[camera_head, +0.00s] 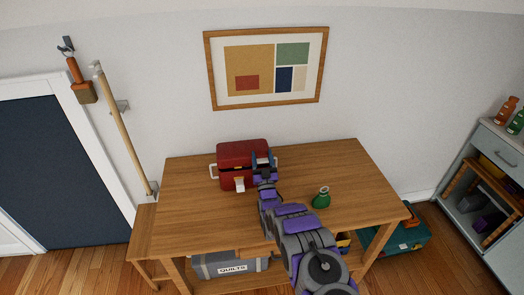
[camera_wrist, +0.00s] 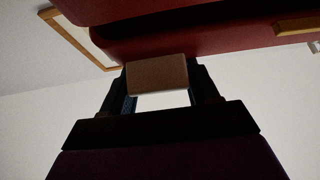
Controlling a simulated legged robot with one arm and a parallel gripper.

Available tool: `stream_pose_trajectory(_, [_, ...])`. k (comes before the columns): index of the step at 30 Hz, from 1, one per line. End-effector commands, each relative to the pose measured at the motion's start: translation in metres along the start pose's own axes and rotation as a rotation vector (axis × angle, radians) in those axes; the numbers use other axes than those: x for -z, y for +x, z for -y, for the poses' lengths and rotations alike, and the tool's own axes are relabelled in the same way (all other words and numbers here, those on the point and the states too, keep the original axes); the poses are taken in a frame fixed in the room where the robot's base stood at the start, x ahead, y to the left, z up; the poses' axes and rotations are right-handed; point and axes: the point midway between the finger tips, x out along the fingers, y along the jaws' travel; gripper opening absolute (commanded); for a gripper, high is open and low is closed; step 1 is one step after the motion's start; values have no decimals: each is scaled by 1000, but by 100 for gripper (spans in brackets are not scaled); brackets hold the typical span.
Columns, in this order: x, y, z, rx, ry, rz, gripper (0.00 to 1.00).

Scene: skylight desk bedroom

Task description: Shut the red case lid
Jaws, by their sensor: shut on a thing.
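The red case (camera_head: 230,179) stands near the back of the wooden table, with white handles at its sides. My gripper (camera_head: 263,163) is at the right part of the case front. In the wrist view my gripper (camera_wrist: 158,85) is shut on a tan tab (camera_wrist: 157,73) beneath the red case surface (camera_wrist: 205,35). Another tan piece (camera_wrist: 300,25) shows at the upper right.
A green bottle-like object (camera_head: 321,197) stands on the table (camera_head: 205,220) right of my arm. The table's left and far-right areas are clear. A framed picture (camera_head: 266,68) hangs on the wall behind. A grey box labelled QUILTS (camera_head: 232,268) sits below.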

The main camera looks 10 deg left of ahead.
Motion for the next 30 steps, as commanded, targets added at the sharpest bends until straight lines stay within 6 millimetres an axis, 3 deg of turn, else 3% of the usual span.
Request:
stream_pose_trajectory(7, [-10, -11, 2, 4, 0, 13, 5])
stream_pose_trajectory(20, [-10, -11, 3, 6, 1, 10, 5])
stream_pose_trajectory(21, [-9, -11, 3, 6, 1, 9, 63])
stream_pose_trajectory(27, [-6, -10, 3, 4, 0, 4, 81])
stream_pose_trajectory(30, [-6, -10, 2, 4, 0, 2, 81])
